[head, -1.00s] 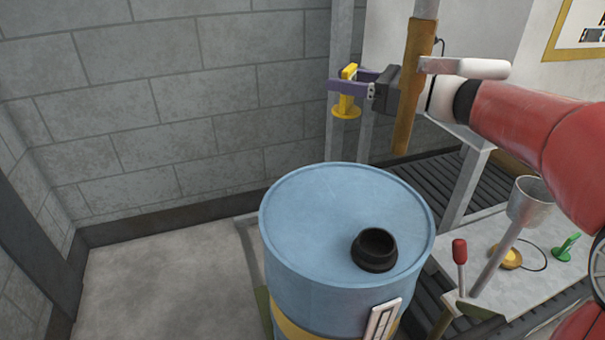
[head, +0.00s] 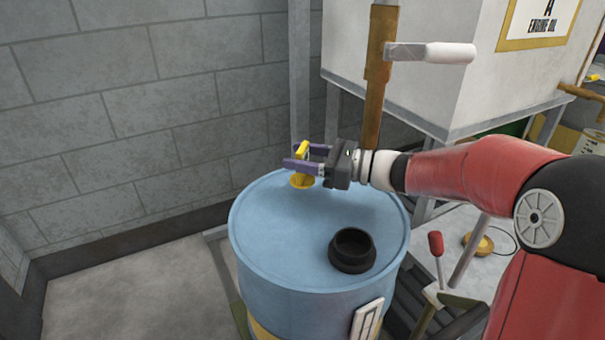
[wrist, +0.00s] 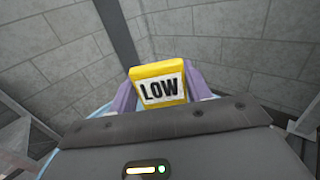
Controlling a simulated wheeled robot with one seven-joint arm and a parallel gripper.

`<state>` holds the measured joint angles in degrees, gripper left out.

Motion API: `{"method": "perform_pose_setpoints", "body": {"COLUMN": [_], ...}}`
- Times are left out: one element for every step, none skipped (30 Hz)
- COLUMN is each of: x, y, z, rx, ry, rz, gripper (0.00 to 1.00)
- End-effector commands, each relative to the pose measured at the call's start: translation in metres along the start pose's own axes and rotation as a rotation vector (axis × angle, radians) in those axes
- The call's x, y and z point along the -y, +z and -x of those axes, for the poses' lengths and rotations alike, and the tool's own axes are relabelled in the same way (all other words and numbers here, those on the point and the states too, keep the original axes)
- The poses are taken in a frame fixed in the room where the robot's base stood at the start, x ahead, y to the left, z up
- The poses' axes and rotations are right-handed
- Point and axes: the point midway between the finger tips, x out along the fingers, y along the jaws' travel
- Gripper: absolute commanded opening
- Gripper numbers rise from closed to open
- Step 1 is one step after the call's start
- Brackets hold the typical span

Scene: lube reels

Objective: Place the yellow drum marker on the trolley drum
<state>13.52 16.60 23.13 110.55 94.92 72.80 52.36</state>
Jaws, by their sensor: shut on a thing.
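The yellow drum marker (head: 302,181) has a round base and an upright tab. In the wrist view the marker's tab (wrist: 160,86) reads "LOW". My gripper (head: 305,158) is shut on the tab with its purple fingers, over the far rim of the drum. The blue trolley drum (head: 275,230) has a flat round top with a black ring-shaped fitting (head: 352,250) at its near right. The marker's base is at or just above the drum top near the far edge; I cannot tell whether it touches.
A rusty vertical pipe with a white-handled lever (head: 430,52) stands behind my gripper. A white tank labelled engine oil (head: 480,75) is at the back right. A red-handled lever (head: 437,245) stands right of the drum. The left and middle of the drum top are clear.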

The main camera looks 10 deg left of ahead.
Motion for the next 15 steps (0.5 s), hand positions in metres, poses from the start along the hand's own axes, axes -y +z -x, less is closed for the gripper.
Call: {"method": "perform_pose_setpoints", "body": {"x": [0.000,0.000,0.000,0.000,0.000,0.000,0.000,0.000,0.000,0.000,0.000,0.000,0.000,0.000,0.000], "y": [-0.010,-0.015,-0.022,-0.026,-0.030,-0.034,-0.036,-0.037,-0.038,-0.038,-0.038,-0.037,-0.037,-0.037,-0.037], "z": [0.000,0.000,0.000,0.000,0.000,0.000,0.000,0.000,0.000,0.000,0.000,0.000,0.000,0.000,0.000], "rx": [-0.001,-0.001,-0.001,-0.001,-0.001,-0.001,-0.001,0.000,0.000,0.000,0.000,0.000,0.000,0.000,0.000], "ry": [0.001,0.001,0.001,0.001,0.001,0.001,0.000,0.000,0.000,0.000,0.000,0.000,0.000,0.000,0.000], "rz": [-0.004,-0.005,-0.005,-0.005,-0.005,-0.003,-0.003,-0.003,-0.002,-0.002,-0.001,-0.001,-0.001,-0.001,-0.001], "gripper": [0.27,0.27,0.27,0.27,0.27,0.27,0.27,0.27,0.27,0.27,0.27,0.27,0.27,0.27,0.27]}}
